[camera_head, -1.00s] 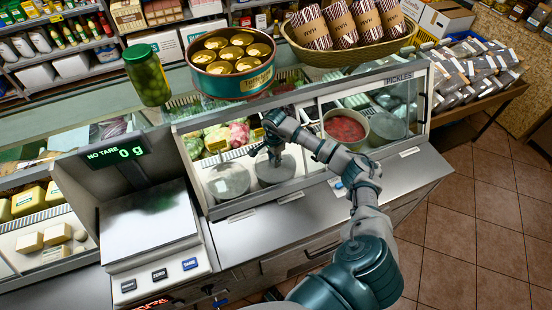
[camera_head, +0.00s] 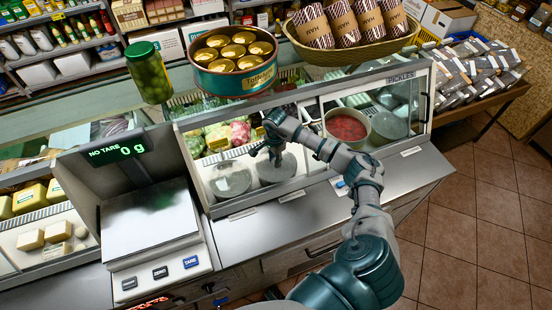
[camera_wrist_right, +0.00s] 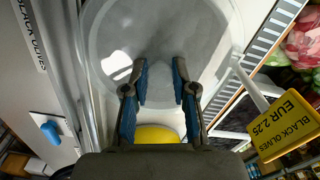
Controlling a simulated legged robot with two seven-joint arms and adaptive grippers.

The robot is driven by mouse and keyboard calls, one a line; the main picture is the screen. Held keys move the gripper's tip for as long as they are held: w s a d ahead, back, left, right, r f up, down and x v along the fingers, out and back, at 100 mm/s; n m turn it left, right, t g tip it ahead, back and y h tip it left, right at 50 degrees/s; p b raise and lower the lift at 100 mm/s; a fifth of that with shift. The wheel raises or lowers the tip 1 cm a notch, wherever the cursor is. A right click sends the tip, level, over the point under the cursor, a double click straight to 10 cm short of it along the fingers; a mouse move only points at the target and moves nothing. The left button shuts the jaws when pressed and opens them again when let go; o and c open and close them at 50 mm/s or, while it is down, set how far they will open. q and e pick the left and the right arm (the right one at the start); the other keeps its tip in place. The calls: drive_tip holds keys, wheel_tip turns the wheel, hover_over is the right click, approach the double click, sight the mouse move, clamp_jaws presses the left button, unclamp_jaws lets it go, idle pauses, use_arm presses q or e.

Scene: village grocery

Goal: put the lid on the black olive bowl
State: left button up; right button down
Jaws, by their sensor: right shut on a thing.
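My right gripper (camera_head: 272,158) reaches through the open front of the display case. It is shut on a round, translucent lid (camera_head: 277,170). In the wrist view the lid (camera_wrist_right: 190,35) lies beyond the blue-padded fingertips (camera_wrist_right: 160,85), which close on its middle; the knob is not clear. The black olive bowl is hidden under the lid and arm, so I cannot tell whether the lid rests fully on its rim. The label "BLACK OLIVES" (camera_wrist_right: 30,35) is on the case's front ledge, and a yellow tag (camera_wrist_right: 285,125) reads the same. My left gripper is not in view.
Another round translucent lid (camera_head: 230,180) is just left of my gripper. A bowl of red food (camera_head: 346,127) and a grey round lid (camera_head: 389,127) are to the right. Glass panes and the case frame border the opening. A scale (camera_head: 150,218) stands at left.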

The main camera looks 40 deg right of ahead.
drive_tip(key=shift+d+f, duration=0.1)
drive_tip(key=shift+d, duration=0.15)
drive_tip(key=c, duration=1.2)
unclamp_jaws()
drive_tip(key=shift+d, duration=0.1)
drive_tip(key=o, duration=0.8)
drive_tip(key=shift+a, duration=0.25)
drive_tip(key=shift+o, duration=0.2)
drive_tip(key=shift+d, duration=0.1)
drive_tip(key=shift+r+p, duration=0.45)
drive_tip(key=shift+r, duration=0.3)
drive_tip(key=shift+r+p, duration=1.65)
drive_tip(key=shift+r, duration=1.15)
